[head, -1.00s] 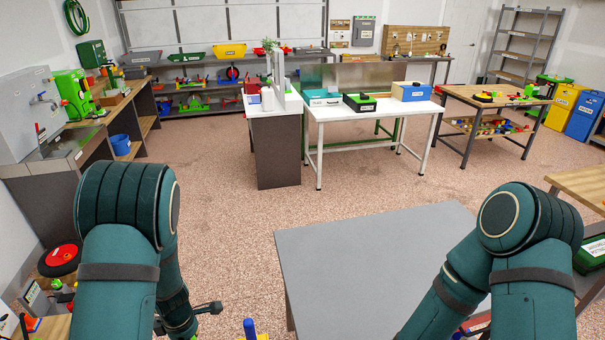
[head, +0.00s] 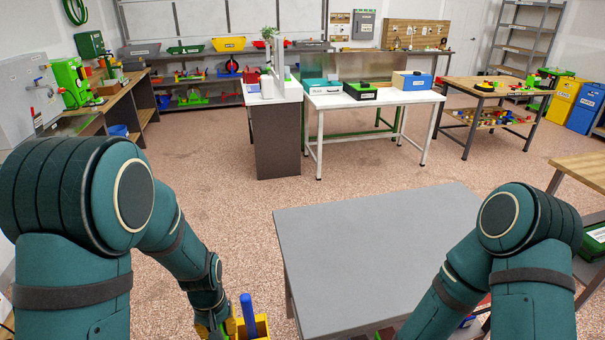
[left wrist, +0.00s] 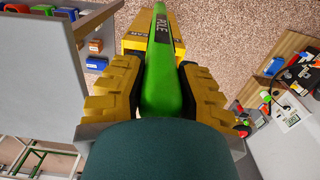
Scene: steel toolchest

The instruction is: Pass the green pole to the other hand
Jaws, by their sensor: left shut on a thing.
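The green pole (left wrist: 163,82), marked with the word POLE, runs lengthwise through the middle of the left wrist view. My left gripper (left wrist: 157,66) has its yellow ridged fingers on both sides of it and is shut on it. In the head view my left gripper (head: 214,328) shows at the bottom edge, left of the grey table, and most of the pole is hidden or out of frame there. My right arm reaches down past the bottom edge, and its gripper is out of view.
The grey table (head: 370,245) stands in front of me with a bare top. A yellow container (head: 262,326) and a blue upright post (head: 248,314) are beside my left gripper. A white workbench (head: 375,98) holds several boxes farther back. Open floor lies between.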

